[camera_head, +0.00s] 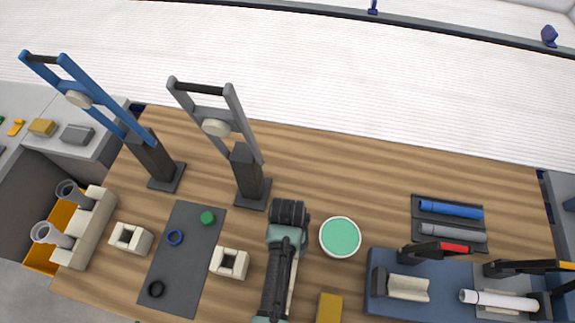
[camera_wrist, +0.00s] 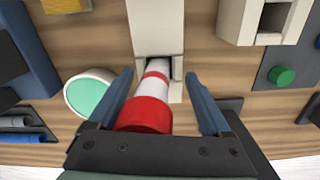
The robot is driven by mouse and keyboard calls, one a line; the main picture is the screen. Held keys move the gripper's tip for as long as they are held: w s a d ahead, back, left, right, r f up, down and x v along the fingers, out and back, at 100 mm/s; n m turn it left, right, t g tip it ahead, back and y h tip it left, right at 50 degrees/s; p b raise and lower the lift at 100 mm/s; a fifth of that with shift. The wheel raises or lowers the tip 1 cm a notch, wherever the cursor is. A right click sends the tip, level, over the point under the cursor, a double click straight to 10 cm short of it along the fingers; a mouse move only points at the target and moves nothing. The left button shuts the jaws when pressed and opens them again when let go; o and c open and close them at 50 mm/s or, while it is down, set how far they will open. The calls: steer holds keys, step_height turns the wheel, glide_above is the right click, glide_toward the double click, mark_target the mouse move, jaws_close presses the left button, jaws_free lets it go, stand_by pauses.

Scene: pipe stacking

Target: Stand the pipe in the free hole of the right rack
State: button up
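A red-and-white pipe (camera_wrist: 148,108) shows in the wrist view, its red end nearest the camera. Its other end meets the recess of a cream block (camera_wrist: 156,25); how deep it sits is hidden. My gripper (camera_wrist: 162,82) is open, with one finger on each side of the pipe and gaps visible beside it. In the head view my gripper (camera_head: 289,212) hides the pipe and nearly all of that block. Another cream block with a square hole (camera_head: 229,262) stands to the left and shows in the wrist view (camera_wrist: 265,22). A third holed block (camera_head: 130,238) stands further left.
A green-topped round dish (camera_head: 340,237) stands close right of my arm. A dark mat (camera_head: 185,262) with small rings lies left. Two tall clamp-like stands (camera_head: 250,180) (camera_head: 155,160) rise behind.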

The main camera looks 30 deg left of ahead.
step_height(320, 180, up, 13)
steer(key=shift+b, duration=0.6)
stand_by(0.7)
